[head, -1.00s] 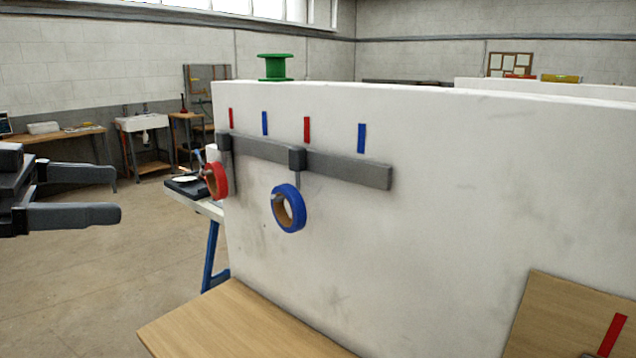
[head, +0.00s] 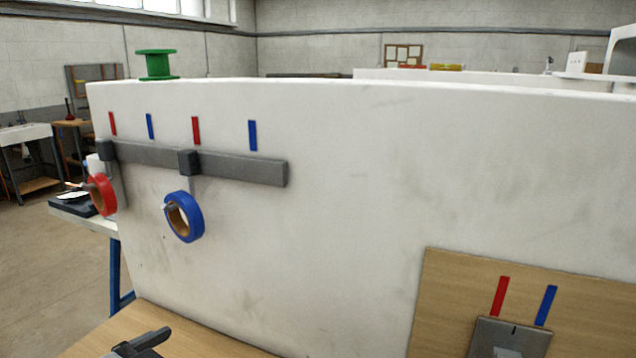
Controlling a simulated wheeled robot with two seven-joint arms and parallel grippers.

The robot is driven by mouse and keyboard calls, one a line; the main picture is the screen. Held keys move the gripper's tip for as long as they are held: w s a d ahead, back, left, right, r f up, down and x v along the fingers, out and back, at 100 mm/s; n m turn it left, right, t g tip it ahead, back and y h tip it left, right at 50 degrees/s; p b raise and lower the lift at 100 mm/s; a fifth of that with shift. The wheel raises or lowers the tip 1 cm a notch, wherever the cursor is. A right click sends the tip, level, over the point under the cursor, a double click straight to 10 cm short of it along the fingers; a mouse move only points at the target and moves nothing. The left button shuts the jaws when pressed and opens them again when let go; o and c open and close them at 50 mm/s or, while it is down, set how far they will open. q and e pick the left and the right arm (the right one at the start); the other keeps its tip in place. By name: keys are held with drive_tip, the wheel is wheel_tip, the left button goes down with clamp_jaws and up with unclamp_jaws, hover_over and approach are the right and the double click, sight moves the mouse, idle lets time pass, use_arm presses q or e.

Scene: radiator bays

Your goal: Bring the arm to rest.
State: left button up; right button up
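The tip of a dark gripper (head: 143,343), which I take to be my left one, shows at the bottom left edge over the wooden bench top. Most of it is cut off by the frame, so its opening is unclear. I see nothing held in the part that shows. My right gripper is out of view. A red ring (head: 102,195) and a blue ring (head: 184,216) hang from the grey rail (head: 240,168) on the white wall panel. The gripper tip appears below both rings and apart from them in the picture.
The white panel (head: 330,180) fills the middle, with red and blue marks above the rail. A green spool (head: 157,65) stands on its top edge. A wooden board (head: 440,300) with a grey plate (head: 510,338) is at lower right. The bench top (head: 200,345) lies below.

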use_arm(q)
drive_tip(key=s+a+f+n+g+y, duration=0.2)
drive_tip(key=s+f+n+g+y, duration=0.25)
drive_tip(key=s+f+g, duration=0.95)
drive_tip(key=w+d+f+t+h+b, duration=0.1)
drive_tip(key=d+f+t+b, duration=0.2)
drive_tip(key=f+t, duration=0.3)
drive_tip(key=w+d+f+t+h+b, duration=0.1)
drive_tip(key=d+f+t+h+b, duration=0.1)
drive_tip(key=f+t+b, duration=0.3)
wheel_tip(320, 180, down, 3)
drive_tip(key=shift+d+t+b, duration=0.35)
drive_tip(key=shift+d+t, duration=0.05)
drive_tip(key=shift+d, duration=0.4)
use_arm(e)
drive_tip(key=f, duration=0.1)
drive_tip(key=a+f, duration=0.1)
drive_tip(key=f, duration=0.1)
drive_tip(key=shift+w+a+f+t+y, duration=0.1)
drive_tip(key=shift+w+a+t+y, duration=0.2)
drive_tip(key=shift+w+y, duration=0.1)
use_arm(q)
drive_tip(key=shift+m, duration=0.25)
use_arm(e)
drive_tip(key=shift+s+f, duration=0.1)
